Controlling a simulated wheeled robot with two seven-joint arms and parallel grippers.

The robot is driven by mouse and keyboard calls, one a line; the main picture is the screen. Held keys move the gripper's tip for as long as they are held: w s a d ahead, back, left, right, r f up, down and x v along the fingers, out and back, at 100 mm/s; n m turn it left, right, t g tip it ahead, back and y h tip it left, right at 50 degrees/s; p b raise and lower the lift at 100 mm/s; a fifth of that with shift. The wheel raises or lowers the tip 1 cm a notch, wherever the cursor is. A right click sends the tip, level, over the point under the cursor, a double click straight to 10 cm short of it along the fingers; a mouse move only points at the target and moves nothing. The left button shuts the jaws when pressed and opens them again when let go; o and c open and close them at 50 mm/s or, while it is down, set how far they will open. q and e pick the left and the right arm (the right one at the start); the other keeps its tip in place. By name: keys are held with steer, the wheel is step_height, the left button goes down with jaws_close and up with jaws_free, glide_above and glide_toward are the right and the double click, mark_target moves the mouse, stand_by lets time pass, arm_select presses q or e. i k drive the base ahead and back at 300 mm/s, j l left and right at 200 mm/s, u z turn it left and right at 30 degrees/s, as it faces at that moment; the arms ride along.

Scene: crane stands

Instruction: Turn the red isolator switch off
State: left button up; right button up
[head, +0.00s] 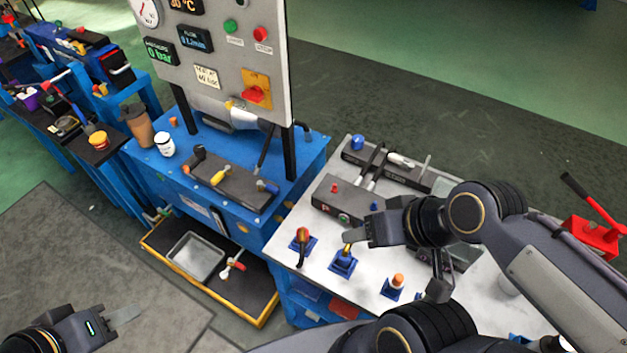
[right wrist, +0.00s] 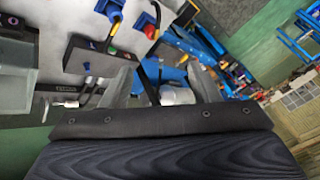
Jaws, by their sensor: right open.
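The red isolator switch (head: 254,94) is a red handle on a yellow plate, low on the right side of the upright grey panel (head: 215,50) in the head view. No gripper touches it. My right gripper (head: 352,236) is over the white table, to the right of and below the panel in the head view. In the right wrist view its two fingers (right wrist: 162,85) are spread apart, with nothing held between them. My left gripper (head: 122,315) is at the lower left over the floor, far from the switch; its finger gap is not clear. I cannot make out the switch in the right wrist view.
The panel also carries a green button (head: 229,26), a red button (head: 260,34), displays and a gauge. Levers on blue bases (head: 343,262) stand on the white table (head: 315,275) near my right gripper. A blue bench (head: 290,195) stands below the panel.

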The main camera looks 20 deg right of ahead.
mark_target(255, 94)
steer(key=i+j, duration=0.15)
steer(key=j, duration=0.2)
steer(key=i+j, duration=0.2)
steer(key=j, duration=0.15)
steer(key=i+j+z, duration=0.1)
steer(key=j, duration=0.25)
steer(key=i, duration=0.05)
